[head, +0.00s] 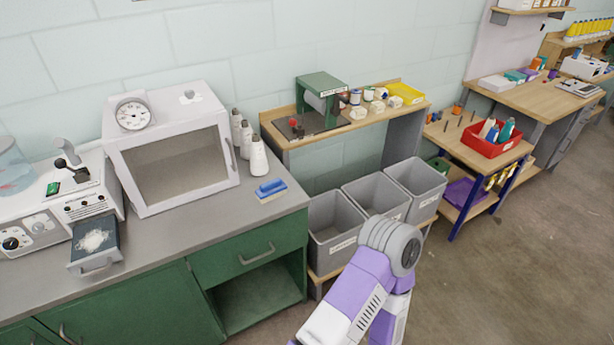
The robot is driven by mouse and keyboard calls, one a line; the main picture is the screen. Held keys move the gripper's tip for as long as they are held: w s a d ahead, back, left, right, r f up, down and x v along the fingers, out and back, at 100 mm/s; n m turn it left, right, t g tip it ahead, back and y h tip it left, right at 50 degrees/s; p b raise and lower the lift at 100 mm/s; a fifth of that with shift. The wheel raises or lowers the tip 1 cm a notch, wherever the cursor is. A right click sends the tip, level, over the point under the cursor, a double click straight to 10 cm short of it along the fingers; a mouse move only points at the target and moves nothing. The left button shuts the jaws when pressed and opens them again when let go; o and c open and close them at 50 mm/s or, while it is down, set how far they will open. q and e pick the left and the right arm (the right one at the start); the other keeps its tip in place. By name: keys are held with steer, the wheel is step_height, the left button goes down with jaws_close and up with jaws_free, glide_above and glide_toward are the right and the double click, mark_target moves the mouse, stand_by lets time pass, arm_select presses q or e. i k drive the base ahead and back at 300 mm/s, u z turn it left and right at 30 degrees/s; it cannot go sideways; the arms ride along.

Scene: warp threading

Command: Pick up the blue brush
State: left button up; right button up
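The blue brush (270,188) lies on the grey counter top (205,205), close to its right end. It has a blue top with a raised handle and a pale yellowish underside. Nothing touches it from above, and it is fully visible. Part of one purple and white arm of mine shows at the bottom, right of the counter, ending in a grey rounded joint. No gripper fingers can be seen in the head view, for either arm.
A white glass-fronted cabinet (175,165) stands left of the brush, with white bottles (258,157) just behind the brush. An open drawer (95,245) holds white powder. Grey bins (336,228) stand right of the counter. The counter in front of the brush is clear.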

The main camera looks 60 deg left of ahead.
mark_target(275, 188)
steer(key=u, duration=0.75)
steer(key=i, duration=1.2)
steer(key=u, duration=1.25)
